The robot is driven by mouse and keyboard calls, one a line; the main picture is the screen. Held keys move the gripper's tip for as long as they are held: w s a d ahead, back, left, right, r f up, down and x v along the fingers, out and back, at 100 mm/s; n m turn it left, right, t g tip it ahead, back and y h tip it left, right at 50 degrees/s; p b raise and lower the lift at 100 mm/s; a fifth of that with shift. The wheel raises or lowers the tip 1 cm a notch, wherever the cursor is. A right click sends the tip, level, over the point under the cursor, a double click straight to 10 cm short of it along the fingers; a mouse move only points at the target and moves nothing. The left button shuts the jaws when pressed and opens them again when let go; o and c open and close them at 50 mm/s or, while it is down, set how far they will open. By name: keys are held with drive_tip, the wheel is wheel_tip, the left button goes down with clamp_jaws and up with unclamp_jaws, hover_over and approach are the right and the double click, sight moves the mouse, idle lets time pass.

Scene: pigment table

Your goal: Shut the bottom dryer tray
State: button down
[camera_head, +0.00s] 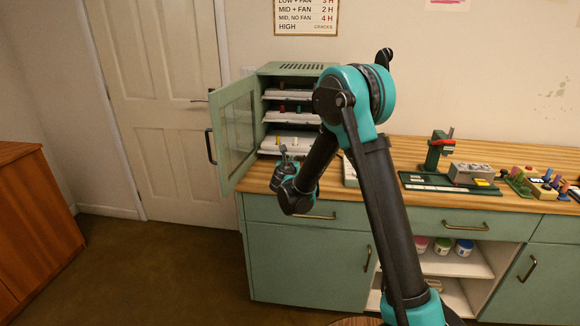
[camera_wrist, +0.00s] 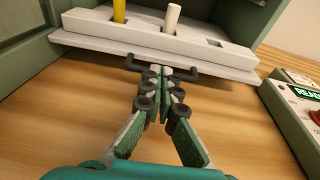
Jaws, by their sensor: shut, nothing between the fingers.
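The green dryer cabinet (camera_head: 262,88) stands at the back left of the counter with its glass door (camera_head: 236,130) swung open to the left. The bottom dryer tray (camera_head: 270,145) is white and sticks out at the front. In the wrist view the bottom tray (camera_wrist: 100,38) spans the top, with a dark handle on its front edge and a yellow stick and a white stick standing in it. My gripper (camera_wrist: 160,72) is shut and empty, its fingertips at the tray handle; I cannot tell whether they touch. In the head view my gripper (camera_head: 283,150) is just before the tray, partly hidden by my arm.
Two upper trays (camera_head: 287,93) sit inside the dryer. A control box with a red button (camera_wrist: 303,105) stands right of the dryer. A green press (camera_head: 438,152) and several coloured pieces lie farther right. Bare wooden counter (camera_wrist: 75,110) lies around my fingers.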

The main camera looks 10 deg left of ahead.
drive_tip(key=x, duration=0.4)
drive_tip(key=r+x, duration=0.1)
drive_tip(key=x, duration=0.2)
drive_tip(key=r+x, duration=0.1)
drive_tip(key=x, duration=0.3)
drive_tip(key=shift+w+d+r, duration=0.15)
drive_tip(key=shift+w, duration=0.65)
drive_tip(key=shift+r, duration=0.1)
